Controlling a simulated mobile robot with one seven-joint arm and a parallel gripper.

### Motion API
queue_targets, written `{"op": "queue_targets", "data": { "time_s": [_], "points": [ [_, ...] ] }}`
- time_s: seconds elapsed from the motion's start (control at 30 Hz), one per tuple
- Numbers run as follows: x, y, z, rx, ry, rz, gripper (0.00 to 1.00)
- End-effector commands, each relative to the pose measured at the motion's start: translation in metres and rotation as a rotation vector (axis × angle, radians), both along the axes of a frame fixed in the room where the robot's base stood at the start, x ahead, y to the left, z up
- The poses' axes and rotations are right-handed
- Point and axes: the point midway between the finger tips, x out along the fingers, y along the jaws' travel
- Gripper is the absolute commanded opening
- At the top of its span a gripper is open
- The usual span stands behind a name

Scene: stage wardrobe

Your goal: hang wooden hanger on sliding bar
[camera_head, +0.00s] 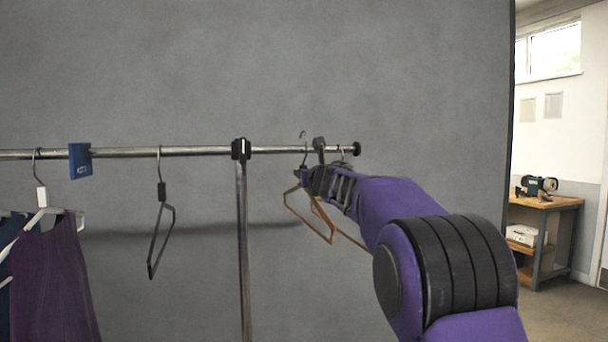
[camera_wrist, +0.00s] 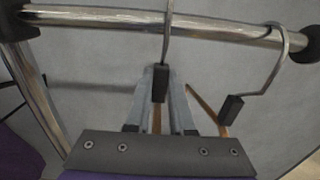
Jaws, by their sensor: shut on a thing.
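My gripper (camera_head: 302,178) is at the right end of the rail, just below it. It is shut on the black neck block (camera_wrist: 160,83) of a wooden hanger (camera_head: 328,238), whose thin tan frame hangs below the fingers. The held hanger's hook (camera_wrist: 167,32) rises past the near side of the sliding bar (camera_wrist: 105,17), and its curved tip (camera_head: 303,134) shows above the bar in the head view. I cannot tell whether the hook rests on the bar. The bar (camera_head: 285,150) ends in a black knob (camera_head: 357,149).
A second hanger's hook (camera_wrist: 283,50) is on the bar, right of the held one. A black bracket (camera_head: 241,149) on an upright post (camera_head: 243,250) stands left. Further left are a dark hanger (camera_head: 161,220), a blue tag (camera_head: 80,161) and purple clothing (camera_head: 52,275). A grey wall is behind.

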Motion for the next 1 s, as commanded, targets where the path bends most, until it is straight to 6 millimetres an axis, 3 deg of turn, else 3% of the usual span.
{"op": "queue_targets", "data": {
  "time_s": [1.0],
  "points": [
    [0.000,0.000,-0.029,-0.001,-0.001,0.000,0.00]
  ]
}}
